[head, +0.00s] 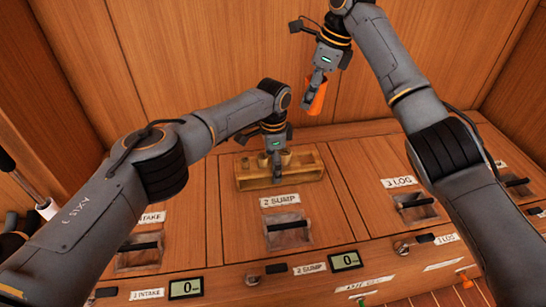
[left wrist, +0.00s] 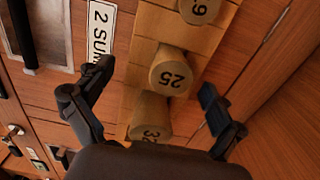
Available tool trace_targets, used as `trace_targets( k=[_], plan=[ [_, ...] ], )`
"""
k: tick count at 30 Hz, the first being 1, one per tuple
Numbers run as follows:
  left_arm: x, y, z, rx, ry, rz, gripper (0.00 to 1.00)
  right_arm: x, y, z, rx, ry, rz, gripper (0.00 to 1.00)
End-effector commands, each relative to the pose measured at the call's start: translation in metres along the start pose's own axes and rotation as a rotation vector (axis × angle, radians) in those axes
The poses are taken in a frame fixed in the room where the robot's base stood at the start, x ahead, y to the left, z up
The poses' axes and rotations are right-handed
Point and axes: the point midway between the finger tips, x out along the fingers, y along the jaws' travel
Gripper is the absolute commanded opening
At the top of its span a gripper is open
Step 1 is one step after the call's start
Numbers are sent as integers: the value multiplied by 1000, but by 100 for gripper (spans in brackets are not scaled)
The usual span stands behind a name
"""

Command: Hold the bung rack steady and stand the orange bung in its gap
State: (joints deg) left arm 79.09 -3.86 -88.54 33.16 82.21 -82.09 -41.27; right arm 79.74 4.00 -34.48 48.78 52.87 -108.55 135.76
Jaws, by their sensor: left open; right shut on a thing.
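The bung rack (head: 305,174) is a light wooden tray on the wooden counter behind the 2 SUMP label. In the left wrist view the rack (left wrist: 150,22) holds pale bungs, among them one marked 25 (left wrist: 172,72) and a partly hidden one (left wrist: 152,118). My left gripper (head: 277,170) is over the rack with its jaws open; in the left wrist view its fingers (left wrist: 156,80) are on either side of the rack, contact unclear. My right gripper (head: 317,88) is shut on the orange bung (head: 318,101), held up in the air behind and right of the rack.
A wooden wall rises behind the counter. Recessed handles marked INTAKE, 2 SUMP (head: 288,230) and 3 LOG (head: 415,207) lie in the counter top. Digital displays (head: 346,261) line the front edge. The counter right of the rack looks clear.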

Motion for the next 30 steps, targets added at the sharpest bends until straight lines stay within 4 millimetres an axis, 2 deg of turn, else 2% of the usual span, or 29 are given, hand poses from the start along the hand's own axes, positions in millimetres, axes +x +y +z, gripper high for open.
trace_targets(
  k=[6, 8, 16, 20, 27, 30],
  plan=[
    [0, 0, 0, 0, 0, 0, 94, 0, 0, 0, 0, 0, 0, 7],
    [0, 0, 0, 0, 0, 0, 84, 0, 0, 0, 0, 0, 0, 7],
    [0, 0, 0, 0, -1, 0, 29, 0, 0, 0, 0, 0, 0, 7],
    [0, 0, 0, 0, -1, 0, 27, 8, 0, -2, 1, 0, 2, 7],
    [0, 0, 0, 0, -1, 0, 27, 66, -1, -18, 2, -6, 2, 7],
    [0, 0, 0, 0, -1, 0, 27, 82, 0, -22, 0, -9, 1, 7]
  ],
)
